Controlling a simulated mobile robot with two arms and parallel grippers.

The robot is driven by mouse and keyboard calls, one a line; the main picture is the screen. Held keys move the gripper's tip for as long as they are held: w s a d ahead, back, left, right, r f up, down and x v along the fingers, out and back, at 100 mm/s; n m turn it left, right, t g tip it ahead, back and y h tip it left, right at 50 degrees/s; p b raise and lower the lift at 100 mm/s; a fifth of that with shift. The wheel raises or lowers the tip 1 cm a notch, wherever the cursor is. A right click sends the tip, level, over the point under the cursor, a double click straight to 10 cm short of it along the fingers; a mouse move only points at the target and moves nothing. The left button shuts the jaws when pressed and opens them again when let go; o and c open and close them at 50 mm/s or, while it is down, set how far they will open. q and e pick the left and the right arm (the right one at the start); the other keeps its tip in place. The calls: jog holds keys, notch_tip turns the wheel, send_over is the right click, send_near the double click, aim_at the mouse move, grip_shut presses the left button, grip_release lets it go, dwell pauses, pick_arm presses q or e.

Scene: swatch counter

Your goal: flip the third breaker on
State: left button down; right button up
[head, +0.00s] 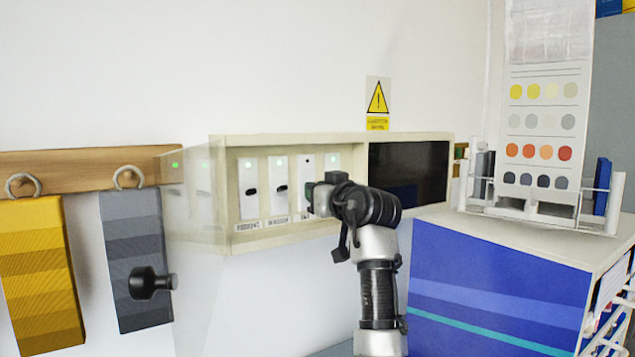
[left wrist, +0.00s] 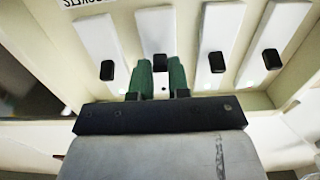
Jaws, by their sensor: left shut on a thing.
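The breaker box (head: 300,238) is on the wall, its clear door (head: 195,215) swung open to the left. Inside is a row of white breakers with black toggles. The first (head: 250,190) and second (head: 281,187) from the left have green lamps lit, as does the rightmost (head: 332,160). The third breaker (head: 305,165) shows no green lamp. My left gripper (head: 310,196) is at its toggle and partly hides it. My right gripper is not in view.
A black knob (head: 150,283) sticks out in front of a grey swatch (head: 133,235) at left, beside a yellow swatch (head: 38,260). A dark panel (head: 408,172) fills the box's right part. A blue-fronted counter (head: 495,290) with a swatch stand (head: 543,110) is at right.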

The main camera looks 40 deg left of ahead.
pick_arm(q)
jog(key=shift+a+r+g+h+p, duration=0.1)
jog(key=shift+r+g+h+p, duration=0.3)
jog(key=shift+h+p, duration=1)
jog(key=shift+a+r+g+h+p, duration=0.15)
jog(key=shift+r+h+p, duration=0.55)
jog(key=shift+p, duration=1.2)
jog(key=shift+f, duration=0.15)
jog(key=c, duration=1.1)
grip_release()
jog(key=shift+w, duration=0.1)
jog(key=shift+d, duration=0.15)
jog(key=b+v, duration=0.3)
jog(key=v, duration=0.7)
jog(key=shift+d+b, duration=0.25)
jog(key=shift+b, duration=0.05)
